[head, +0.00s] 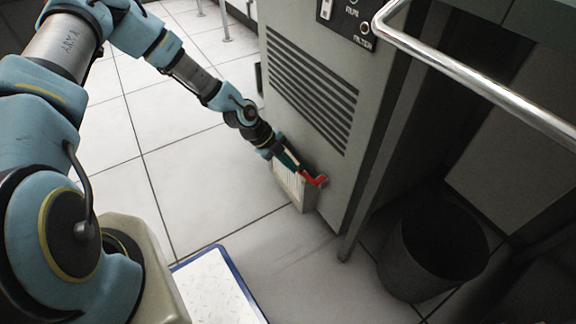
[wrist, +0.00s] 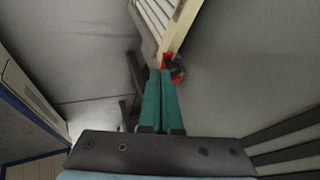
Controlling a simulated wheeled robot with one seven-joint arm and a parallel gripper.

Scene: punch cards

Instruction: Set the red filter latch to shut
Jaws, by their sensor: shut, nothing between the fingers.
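The red filter latch (head: 320,181) sits low on the side of the grey machine cabinet, at the edge of a pale slatted filter box (head: 296,190). In the wrist view the latch (wrist: 168,57) shows just beyond my fingertips, beside the corner of the pale filter (wrist: 178,32), with a dark round part next to it. My gripper (head: 299,169) has green fingers, pressed together and empty. Its tips (wrist: 160,73) are at the latch and overlap it in view; I cannot tell whether they touch. The fingers hide part of the latch.
The grey cabinet (head: 340,45) has dark vent slats and a dark label panel above the latch. A metal rail (head: 470,70) crosses the upper right. A dark bin (head: 432,250) stands at right. A blue-edged white mat (head: 218,285) lies below.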

